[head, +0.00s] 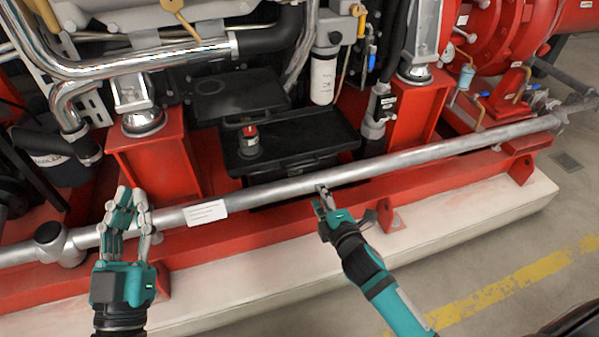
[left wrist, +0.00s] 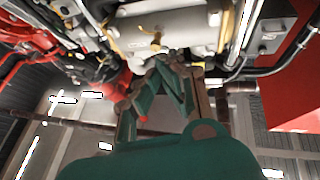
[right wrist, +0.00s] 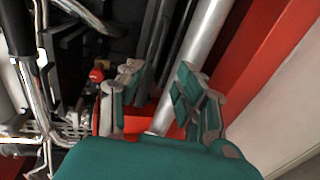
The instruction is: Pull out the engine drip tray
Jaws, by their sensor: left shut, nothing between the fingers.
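A black tray (head: 318,132) sits low under the engine, between two red supports in the head view. A silver pipe (head: 400,162) runs across in front of the tray. My left gripper (head: 132,192) points up in front of the pipe, left of the tray, its fingertips together and empty in the left wrist view (left wrist: 165,62). My right gripper (head: 324,194) is at the pipe, in front of the tray. Its fingers are apart in the right wrist view (right wrist: 160,88), with nothing held between them.
Red supports stand left (head: 155,165) and right (head: 415,115) of the tray. A second black flat part (head: 240,98) lies behind it. A white filter (head: 323,78) hangs above. A red frame rail on a pale plinth (head: 480,225) runs below the pipe; open floor lies in front.

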